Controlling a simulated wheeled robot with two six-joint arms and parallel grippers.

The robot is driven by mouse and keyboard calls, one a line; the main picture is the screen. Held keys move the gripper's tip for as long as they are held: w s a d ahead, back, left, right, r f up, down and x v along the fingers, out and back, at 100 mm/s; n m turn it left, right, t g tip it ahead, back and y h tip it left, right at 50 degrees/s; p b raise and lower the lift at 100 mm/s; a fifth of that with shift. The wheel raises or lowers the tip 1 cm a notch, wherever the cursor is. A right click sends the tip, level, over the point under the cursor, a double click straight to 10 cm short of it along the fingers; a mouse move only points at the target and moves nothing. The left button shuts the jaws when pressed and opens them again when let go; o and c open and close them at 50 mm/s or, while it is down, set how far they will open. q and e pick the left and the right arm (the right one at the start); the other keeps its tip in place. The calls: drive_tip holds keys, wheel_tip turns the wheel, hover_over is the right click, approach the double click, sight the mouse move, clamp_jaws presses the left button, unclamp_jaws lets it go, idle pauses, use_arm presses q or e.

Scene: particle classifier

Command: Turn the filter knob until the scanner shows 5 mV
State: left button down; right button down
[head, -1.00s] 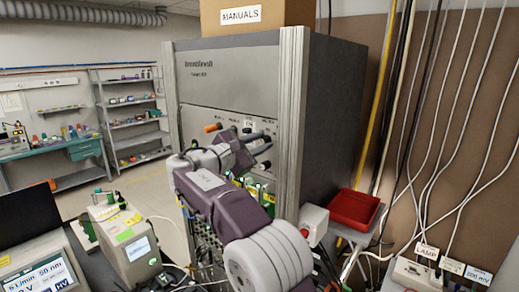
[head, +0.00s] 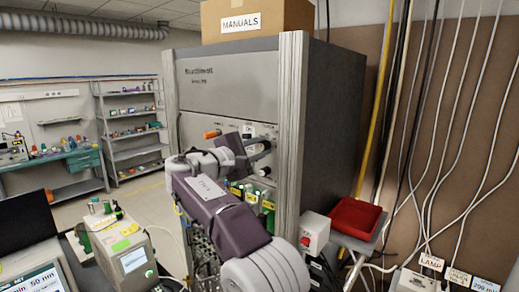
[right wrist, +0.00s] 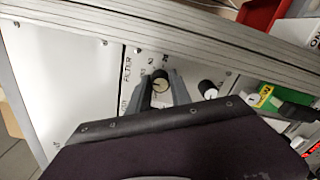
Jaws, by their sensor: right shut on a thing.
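The filter knob (right wrist: 160,82), round and dark with a pale cap, sits on the white panel beside the printed word FILTER in the right wrist view. My right gripper (right wrist: 161,88) has one finger on each side of this knob and is shut on it. In the head view my right gripper (head: 260,148) reaches the front panel of the grey cabinet (head: 228,78), and the arm hides part of that panel. A screen (head: 32,281) at the lower left shows "50 nm". I cannot make out any mV value on it. My left gripper is not in view.
Another dark knob (right wrist: 208,89) is right of the gripper. An orange knob (head: 212,134) is on the cabinet panel. A small instrument with a screen (head: 133,260) stands at left. A red tray (head: 354,217) and hanging cables are right of the cabinet.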

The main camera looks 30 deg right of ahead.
drive_tip(key=shift+r, duration=0.15)
drive_tip(key=c, duration=1.5)
unclamp_jaws()
drive_tip(key=shift+o, duration=0.2)
drive_tip(key=shift+w+d+f, duration=0.2)
drive_tip(key=shift+d, duration=0.05)
drive_tip(key=b+v, duration=0.2)
drive_tip(key=v, duration=0.7)
